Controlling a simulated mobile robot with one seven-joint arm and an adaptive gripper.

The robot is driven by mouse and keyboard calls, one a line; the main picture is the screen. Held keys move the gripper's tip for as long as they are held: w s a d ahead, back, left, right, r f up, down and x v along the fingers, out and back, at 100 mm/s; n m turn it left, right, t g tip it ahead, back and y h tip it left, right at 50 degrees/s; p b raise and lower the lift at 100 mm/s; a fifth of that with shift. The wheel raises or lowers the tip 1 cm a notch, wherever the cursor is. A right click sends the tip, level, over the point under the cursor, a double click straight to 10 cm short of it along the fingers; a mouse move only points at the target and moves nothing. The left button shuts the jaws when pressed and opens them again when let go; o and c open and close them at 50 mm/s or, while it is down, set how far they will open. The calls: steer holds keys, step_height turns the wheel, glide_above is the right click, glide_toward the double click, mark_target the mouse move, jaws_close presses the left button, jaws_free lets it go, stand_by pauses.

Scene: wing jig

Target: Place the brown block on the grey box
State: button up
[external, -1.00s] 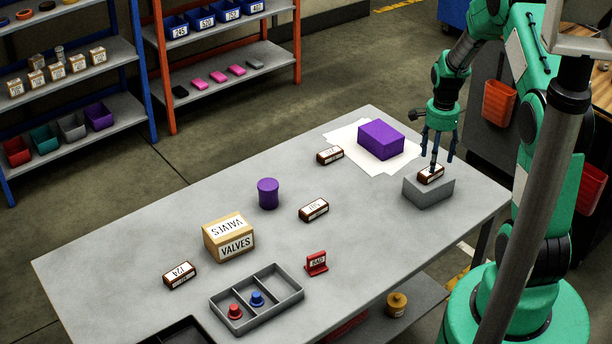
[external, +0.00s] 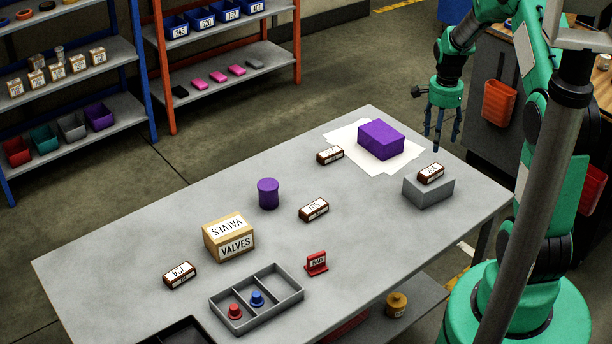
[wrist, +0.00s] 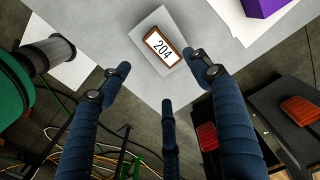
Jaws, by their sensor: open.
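A brown block (external: 430,172) with a white label lies flat on top of the grey box (external: 428,191) at the right end of the table. In the wrist view the block (wrist: 163,47) reads 204 and rests on the grey box's top (wrist: 150,25). My gripper (external: 441,140) is open and empty, apart from the block, above and behind it near the table's far right edge. In the wrist view its dark blue fingers (wrist: 160,85) are spread, with nothing between them.
A purple box (external: 381,139) stands on white paper left of the grey box. Other brown labelled blocks (external: 314,209), a purple cylinder (external: 268,193), a VALVES carton (external: 229,237), a red BAD sign (external: 316,262) and a divided tray (external: 285,291) stand further left. The table between them is clear.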

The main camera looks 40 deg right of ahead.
steer(key=s+a+r+n+t, duration=0.15)
steer(key=a+r+n, duration=0.25)
steer(key=a+r, duration=0.7)
steer(key=s+a+r+n+t, duration=0.1)
steer(key=s+a+r+n, duration=0.25)
steer(key=a+r, duration=0.7)
steer(key=s+a+r+n+t, duration=0.1)
steer(key=s+a+r+n, duration=0.4)
steer(key=s+a, duration=0.2)
steer(key=s+a+r+n+t, duration=0.2)
steer(key=s+a+r+n, duration=0.3)
steer(key=s, duration=0.7)
steer(key=shift+a, duration=1.25)
steer(key=shift+s+n, duration=0.1)
steer(key=shift+n, duration=0.15)
step_height(320, 180, down, 2)
steer(key=shift+f+b, duration=0.1)
steer(key=shift+b, duration=1)
